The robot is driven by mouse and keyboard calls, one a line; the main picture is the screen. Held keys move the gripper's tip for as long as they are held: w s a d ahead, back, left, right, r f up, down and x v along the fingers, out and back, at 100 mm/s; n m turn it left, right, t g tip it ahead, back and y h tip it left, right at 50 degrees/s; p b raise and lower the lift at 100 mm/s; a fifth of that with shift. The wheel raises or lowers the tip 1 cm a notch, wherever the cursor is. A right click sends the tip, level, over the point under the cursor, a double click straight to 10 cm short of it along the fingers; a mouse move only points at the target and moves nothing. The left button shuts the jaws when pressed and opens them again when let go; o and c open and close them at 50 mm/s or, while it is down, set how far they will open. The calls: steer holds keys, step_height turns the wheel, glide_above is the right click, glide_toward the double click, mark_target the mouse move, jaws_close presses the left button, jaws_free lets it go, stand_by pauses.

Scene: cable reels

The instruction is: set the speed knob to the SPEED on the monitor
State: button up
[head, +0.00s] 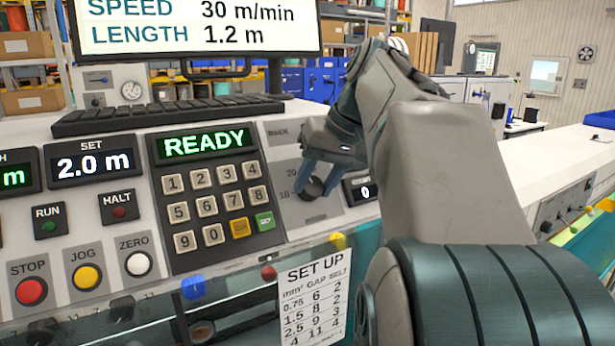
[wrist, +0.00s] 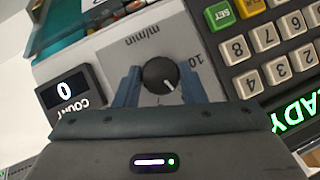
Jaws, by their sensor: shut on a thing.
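The monitor (head: 190,28) reads SPEED 30 m/min and LENGTH 1.2 m. The speed knob (head: 313,188) is a dark round dial on a grey panel, with 10 and 20 legible at its left in the head view. In the wrist view the black knob (wrist: 160,74) has a white pointer line aimed down and to the right, past the upside-down 10. Other scale marks there are hidden by my gripper. My gripper (wrist: 160,84) is shut on the knob, one blue finger on each side. In the head view my gripper (head: 322,176) reaches down to it.
A keypad (head: 212,205) under a green READY display stands left of the knob. A COUNT display (wrist: 66,92) reading 0 is on its other side. The SET display (head: 93,164) reads 2.0 m. A SET UP chart (head: 313,298) hangs below the panel.

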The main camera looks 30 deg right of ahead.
steer(key=m+t+y+p, duration=0.1)
steer(key=m+y, duration=0.1)
steer(key=m, duration=0.1)
steer(key=shift+d+m, duration=0.15)
steer(key=shift+m, duration=0.15)
steer(key=m+t+y, duration=0.1)
steer(key=m, duration=0.1)
steer(key=m+y, duration=0.1)
steer(key=m, duration=0.1)
steer(key=shift+s+f+t, duration=0.1)
steer(key=shift+f+t, duration=0.05)
steer(key=shift+t, duration=0.25)
steer(key=o, duration=1)
steer(key=shift+d, duration=0.1)
steer(key=v, duration=1.3)
steer(key=shift+s+d, duration=0.35)
